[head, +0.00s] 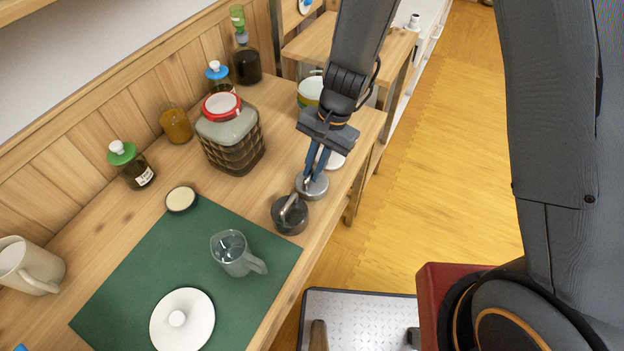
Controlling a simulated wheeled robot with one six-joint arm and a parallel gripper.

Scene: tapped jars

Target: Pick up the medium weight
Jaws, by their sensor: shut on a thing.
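My gripper (309,177) points down at the table's right edge. Its blue fingers are shut on the upper part of a silver-grey round weight (318,190). I cannot tell whether this weight touches the table. A darker weight (287,222) with a metal handle stands just in front of it, to the lower left. A pale round thing (336,160) lies just behind my fingers and is partly hidden, so I cannot tell what it is.
A large red-rimmed jar (228,140) stands left of my gripper. A green mat (143,265) holds a glass mug (236,254) and a white lid (182,325). Several bottles and jars line the back wall. The wooden table (90,225) drops off close right of the weights.

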